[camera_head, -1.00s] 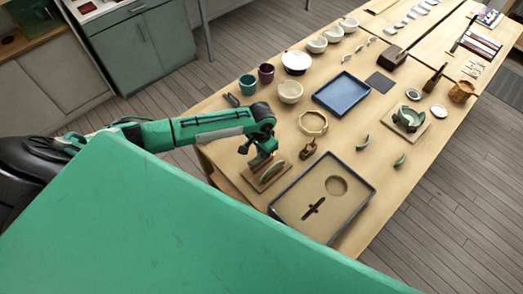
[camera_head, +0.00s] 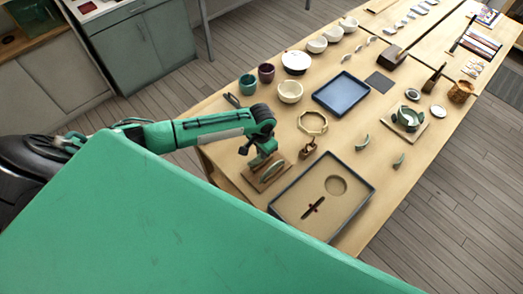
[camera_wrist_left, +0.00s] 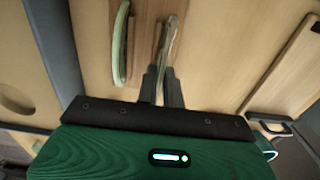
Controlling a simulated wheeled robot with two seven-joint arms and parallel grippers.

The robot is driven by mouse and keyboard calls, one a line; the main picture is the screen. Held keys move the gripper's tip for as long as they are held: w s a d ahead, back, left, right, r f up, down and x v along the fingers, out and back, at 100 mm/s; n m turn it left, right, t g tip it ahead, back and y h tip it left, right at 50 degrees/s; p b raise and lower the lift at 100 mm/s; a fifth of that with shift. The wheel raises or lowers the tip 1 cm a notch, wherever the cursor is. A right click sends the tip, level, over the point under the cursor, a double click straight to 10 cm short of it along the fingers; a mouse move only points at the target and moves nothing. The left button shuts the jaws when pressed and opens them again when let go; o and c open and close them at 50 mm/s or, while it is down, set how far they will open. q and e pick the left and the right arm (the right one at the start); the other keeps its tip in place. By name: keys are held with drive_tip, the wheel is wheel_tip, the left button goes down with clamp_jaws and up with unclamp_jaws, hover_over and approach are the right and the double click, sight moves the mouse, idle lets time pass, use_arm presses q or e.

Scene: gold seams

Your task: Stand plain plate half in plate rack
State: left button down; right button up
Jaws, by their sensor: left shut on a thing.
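My left gripper (camera_head: 258,160) is over the wooden plate rack (camera_head: 258,184) at the near left of the table. In the left wrist view its fingers (camera_wrist_left: 161,82) are shut on a thin plate half (camera_wrist_left: 167,42), seen edge-on and upright. A second, pale green-edged plate half (camera_wrist_left: 120,45) stands on edge to its left, apart from it. In the head view a pale plate half (camera_head: 272,169) shows upright at the rack. Whether the held half touches the rack's base cannot be told. My right gripper is not in view.
A dark-rimmed tray (camera_head: 335,238) lies close to the rack's right. A small brown tool stand (camera_head: 308,149) and an octagonal ring (camera_head: 313,123) stand behind. Cups (camera_head: 248,84) and bowls are farther back. Green shards (camera_head: 362,143) lie to the right, with bare table between.

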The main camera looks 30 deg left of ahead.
use_arm(q)
drive_tip(key=shift+f, duration=0.4)
idle(0.5)
drive_tip(key=shift+p, duration=0.3)
drive_tip(key=shift+f, duration=0.8)
idle(1.1)
drive_tip(key=c, duration=1)
unclamp_jaws()
drive_tip(key=shift+r, duration=0.1)
